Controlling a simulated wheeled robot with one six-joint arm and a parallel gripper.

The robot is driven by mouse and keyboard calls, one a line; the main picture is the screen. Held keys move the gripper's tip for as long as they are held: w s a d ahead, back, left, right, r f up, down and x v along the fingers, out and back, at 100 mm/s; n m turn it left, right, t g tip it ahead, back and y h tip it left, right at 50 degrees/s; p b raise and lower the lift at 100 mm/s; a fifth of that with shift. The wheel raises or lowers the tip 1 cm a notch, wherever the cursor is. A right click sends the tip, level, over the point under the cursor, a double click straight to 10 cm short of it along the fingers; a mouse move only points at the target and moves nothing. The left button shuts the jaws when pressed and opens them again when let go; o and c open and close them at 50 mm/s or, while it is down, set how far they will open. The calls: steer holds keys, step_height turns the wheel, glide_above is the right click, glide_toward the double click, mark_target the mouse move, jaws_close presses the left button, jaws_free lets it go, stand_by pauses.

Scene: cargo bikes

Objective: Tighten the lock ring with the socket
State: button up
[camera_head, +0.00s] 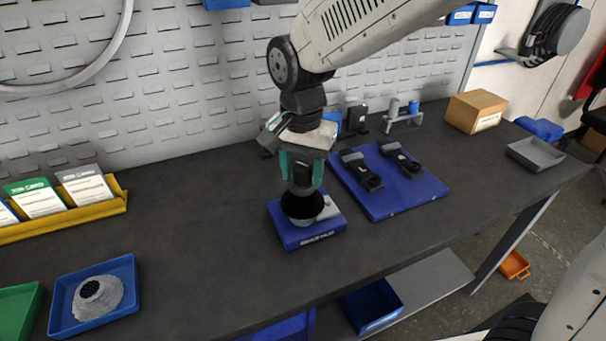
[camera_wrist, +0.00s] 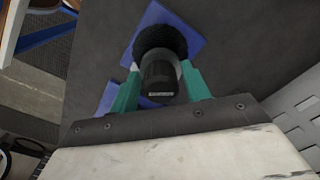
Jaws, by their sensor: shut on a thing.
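My gripper (camera_head: 302,171) points down over the bench with its green fingers shut on the dark socket (camera_head: 301,188). In the wrist view the socket (camera_wrist: 160,80) sits between the two green fingers (camera_wrist: 160,90). Below it is a black toothed round part (camera_head: 302,206) on the blue hub stand (camera_head: 297,237). The toothed rim (camera_wrist: 160,38) also shows past the socket in the wrist view. The socket stands upright right over this part. I cannot tell whether it is engaged with a lock ring, which is hidden.
A blue mat (camera_head: 408,204) with two black tools lies close on the right. A blue tray (camera_head: 58,307) with a grey cone-shaped part is at the front left. A yellow card rack (camera_head: 122,200) is at the left. The bench between is clear.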

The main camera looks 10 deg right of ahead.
steer(key=shift+f+m, duration=0.1)
steer(key=shift+m, duration=0.8)
steer(key=shift+m, duration=1.2)
steer(key=m, duration=0.3)
steer(key=shift+m, duration=0.3)
steer(key=m, duration=0.6)
steer(key=shift+m, duration=0.4)
steer(key=shift+w, duration=0.1)
